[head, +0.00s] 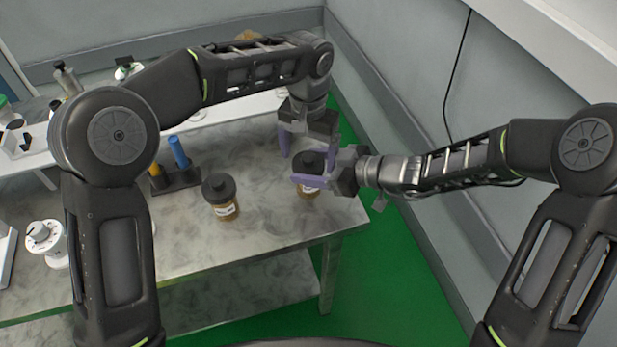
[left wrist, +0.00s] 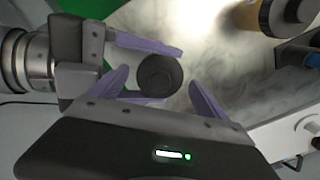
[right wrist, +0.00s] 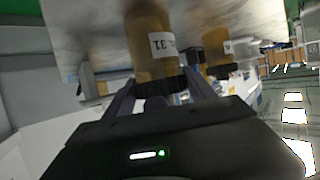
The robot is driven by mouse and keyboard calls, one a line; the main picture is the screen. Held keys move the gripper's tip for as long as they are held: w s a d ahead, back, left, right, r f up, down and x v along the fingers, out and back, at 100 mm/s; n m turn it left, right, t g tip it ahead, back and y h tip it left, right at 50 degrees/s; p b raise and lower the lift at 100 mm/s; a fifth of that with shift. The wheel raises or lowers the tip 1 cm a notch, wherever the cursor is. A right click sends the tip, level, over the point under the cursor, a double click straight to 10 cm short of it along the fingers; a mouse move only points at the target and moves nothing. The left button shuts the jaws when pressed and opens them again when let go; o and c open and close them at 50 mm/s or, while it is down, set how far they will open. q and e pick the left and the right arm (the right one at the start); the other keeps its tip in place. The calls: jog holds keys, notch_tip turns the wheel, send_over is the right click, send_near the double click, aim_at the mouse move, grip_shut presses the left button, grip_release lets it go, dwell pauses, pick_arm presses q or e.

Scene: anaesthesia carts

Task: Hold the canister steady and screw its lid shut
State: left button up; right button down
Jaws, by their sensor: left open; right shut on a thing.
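An amber canister (right wrist: 152,45) with a white label stands at the table's right end; it also shows in the head view (head: 306,191). My right gripper (head: 303,178) is shut on its body, one finger on each side. A black lid (head: 311,161) sits on top of the canister; the left wrist view shows it from above (left wrist: 160,75). Whether its thread is engaged cannot be seen. My left gripper (head: 309,148) points down above the lid. Its fingers are open on either side of the lid (left wrist: 158,82), with visible gaps.
A second amber canister with a black lid (head: 221,197) stands to the left. A dark rack (head: 178,180) holds a blue and a yellow tube. A white dial-topped device (head: 43,236) is at far left. The marble table (head: 270,240) is clear in front.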

pick_arm(q)
jog(key=shift+r, duration=1.55)
jog(key=shift+r+n, duration=0.25)
jog(key=shift+n, duration=0.05)
jog(key=shift+c, duration=1.4)
notch_tip(320, 180, up, 3)
jog(key=n, duration=0.3)
jog(key=shift+f, duration=0.1)
jog(key=shift+f, duration=3.95)
